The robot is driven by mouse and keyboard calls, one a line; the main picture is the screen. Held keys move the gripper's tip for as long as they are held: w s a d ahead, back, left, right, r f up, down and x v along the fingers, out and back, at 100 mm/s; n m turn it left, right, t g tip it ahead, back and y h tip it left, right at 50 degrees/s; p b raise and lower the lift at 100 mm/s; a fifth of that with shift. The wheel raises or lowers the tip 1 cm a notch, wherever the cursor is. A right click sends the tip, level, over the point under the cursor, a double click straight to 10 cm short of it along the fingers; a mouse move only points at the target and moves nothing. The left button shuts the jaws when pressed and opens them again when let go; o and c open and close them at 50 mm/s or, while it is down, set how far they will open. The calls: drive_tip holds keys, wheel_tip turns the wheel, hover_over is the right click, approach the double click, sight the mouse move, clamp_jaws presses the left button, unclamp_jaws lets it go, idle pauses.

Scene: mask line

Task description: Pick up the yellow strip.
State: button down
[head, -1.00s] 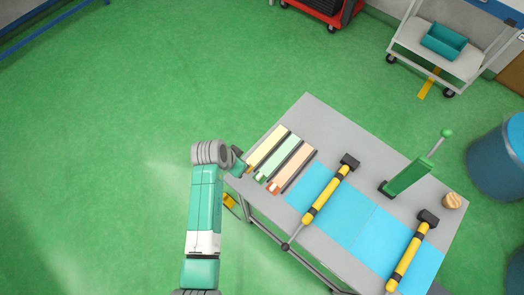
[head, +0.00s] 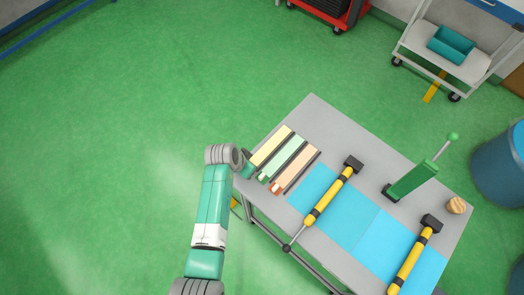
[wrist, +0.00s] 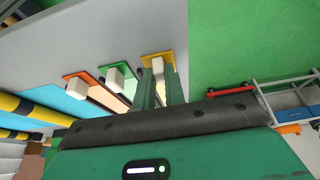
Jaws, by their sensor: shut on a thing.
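The yellow strip (head: 270,146) lies at the left end of a row of strips on the grey table, its near end at my gripper. In the wrist view, its yellow end (wrist: 170,57) shows with a cream block (wrist: 158,67) between my fingers. My gripper (wrist: 161,82) is shut on this block; the fingers partly hide it. In the head view my gripper (head: 246,168) is small and reaches in from the left edge of the table. I cannot tell any gap between the strip and the table.
A green strip (head: 286,158) and an orange strip (head: 300,167) lie close beside it to the right. Open green floor lies left.

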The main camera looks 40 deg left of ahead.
drive_tip(key=shift+r, duration=0.1)
drive_tip(key=shift+r, duration=0.35)
drive_tip(key=v, duration=0.3)
drive_tip(key=shift+w+d+p, duration=0.15)
drive_tip(key=shift+d+p, duration=0.15)
drive_tip(key=shift+p, duration=0.05)
drive_tip(key=s+d, duration=0.3)
drive_tip(key=s, duration=0.3)
drive_tip(key=s+d+r, duration=0.1)
drive_tip(key=s+d, duration=0.2)
drive_tip(key=s, duration=0.4)
drive_tip(key=shift+s+d+r+p, duration=0.15)
drive_tip(key=shift+s+d+p, duration=0.15)
drive_tip(key=shift+p, duration=0.1)
